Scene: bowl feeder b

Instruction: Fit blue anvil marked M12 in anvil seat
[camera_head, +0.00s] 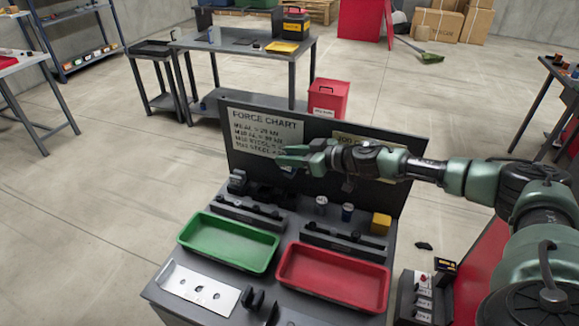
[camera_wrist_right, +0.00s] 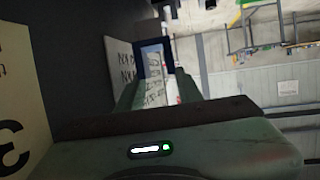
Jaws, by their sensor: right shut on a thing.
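My right gripper (camera_head: 290,156) reaches in from the right, in front of the upright board and above the back of the bench. It is shut on a small blue piece (camera_head: 288,171), which shows just under the fingers. In the right wrist view a blue-edged piece (camera_wrist_right: 153,60) shows between the fingers; I cannot read any M12 mark on it. Two small cylinders stand on the bench, one grey (camera_head: 321,205) and one blue (camera_head: 347,212). I cannot make out the anvil seat among the dark parts below the gripper. My left gripper is not in view.
A force chart (camera_head: 262,128) hangs on the board behind the gripper. The bench holds a green tray (camera_head: 228,243), a red tray (camera_head: 334,277), dark racks (camera_head: 249,214) and a yellow block (camera_head: 381,223). A white plate (camera_head: 200,290) lies at the front left.

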